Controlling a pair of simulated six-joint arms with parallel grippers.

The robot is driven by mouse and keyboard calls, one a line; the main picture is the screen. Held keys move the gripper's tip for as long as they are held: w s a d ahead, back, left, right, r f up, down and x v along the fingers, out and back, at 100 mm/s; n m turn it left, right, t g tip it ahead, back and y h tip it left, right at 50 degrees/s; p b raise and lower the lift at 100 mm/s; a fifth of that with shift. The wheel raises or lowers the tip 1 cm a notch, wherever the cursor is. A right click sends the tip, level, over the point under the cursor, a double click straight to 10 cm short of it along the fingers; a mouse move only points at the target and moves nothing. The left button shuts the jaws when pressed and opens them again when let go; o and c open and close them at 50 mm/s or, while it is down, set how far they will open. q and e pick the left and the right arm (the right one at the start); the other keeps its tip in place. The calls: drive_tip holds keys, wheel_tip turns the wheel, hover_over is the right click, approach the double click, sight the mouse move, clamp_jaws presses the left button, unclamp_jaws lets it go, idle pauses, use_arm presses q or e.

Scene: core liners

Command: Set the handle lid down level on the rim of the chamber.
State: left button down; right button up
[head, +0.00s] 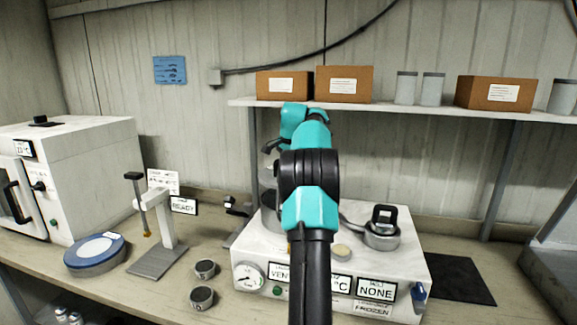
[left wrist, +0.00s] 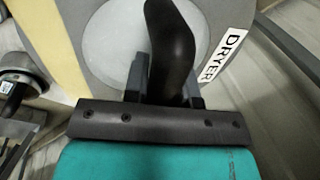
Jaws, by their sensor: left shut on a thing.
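My left gripper (left wrist: 168,82) is shut on the black curved handle (left wrist: 170,35) of the handle lid. In the left wrist view a pale round disc (left wrist: 112,45) shows below the handle, inside a grey surround with a DRYER label (left wrist: 226,52). In the head view my left gripper (head: 271,147) shows only in part, at the left of my arm. A grey cylinder (head: 269,220), which looks like the chamber, stands below it on the white unit, mostly hidden by my arm. I cannot tell whether the lid touches the rim. My right gripper is not in view.
The white unit (head: 400,271) carries a small pan with a black-handled block (head: 384,232) at its right. A white stand (head: 160,222), a blue-topped round device (head: 95,252) and two small jars (head: 202,297) are to the left. A shelf (head: 420,109) with boxes hangs behind.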

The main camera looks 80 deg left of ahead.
use_arm(q)
wheel_tip(320, 180, down, 6)
drive_tip(key=shift+f, duration=0.25)
idle(0.6)
drive_tip(key=shift+f, duration=0.5)
idle(0.6)
drive_tip(key=c, duration=0.8)
unclamp_jaws()
drive_tip(key=shift+f, duration=0.1)
drive_tip(key=shift+c, duration=0.2)
drive_tip(key=w+d+r, duration=0.1)
drive_tip(key=d+r, duration=0.2)
drive_tip(key=r, duration=1.4)
drive_tip(key=shift+w, duration=0.2)
